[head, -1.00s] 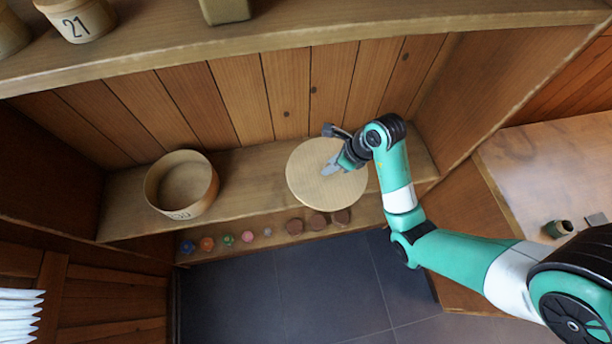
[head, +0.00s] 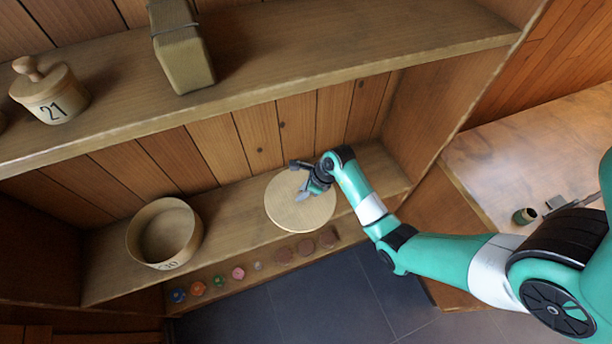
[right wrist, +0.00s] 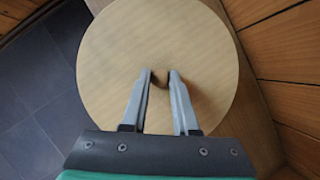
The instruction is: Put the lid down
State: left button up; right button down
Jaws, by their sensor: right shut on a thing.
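The lid is a pale round wooden disc (head: 298,207) over the right part of the lower shelf in the head view. It also fills the middle of the right wrist view (right wrist: 160,40). My right gripper (right wrist: 160,76) is shut on the small knob at the lid's centre, which is mostly hidden between the fingers. I cannot tell whether the lid touches the shelf or hangs just above it. A round open wooden box (head: 165,235), with a number on its front, stands at the left of the same shelf, apart from the lid. My left gripper is out of view.
The lower shelf (head: 228,200) is bare between box and lid. Several small coloured and brown pieces (head: 238,273) line a ledge in front. The upper shelf (head: 330,50) holds a lidded box marked 21 (head: 50,95) and a squarish block (head: 183,58). A side table (head: 540,160) stands right.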

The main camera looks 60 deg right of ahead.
jog(key=d+f+b, duration=0.2)
jog(key=w+d+f+b, duration=0.1)
jog(key=d+f+b, duration=0.1)
jog(key=d+f, duration=0.1)
jog(key=d+f+b, duration=0.2)
jog(key=d, duration=0.1)
jog(key=shift+w+d+f, duration=0.25)
jog(key=shift+w, duration=0.15)
jog(key=shift+d, duration=0.2)
jog(key=shift+d+f+b, duration=0.1)
jog(key=shift+f+b, duration=0.75)
jog(key=shift+f, duration=0.9)
jog(key=shift+w, duration=0.1)
jog(key=shift+f, duration=0.1)
jog(key=c, duration=0.7)
grip_release()
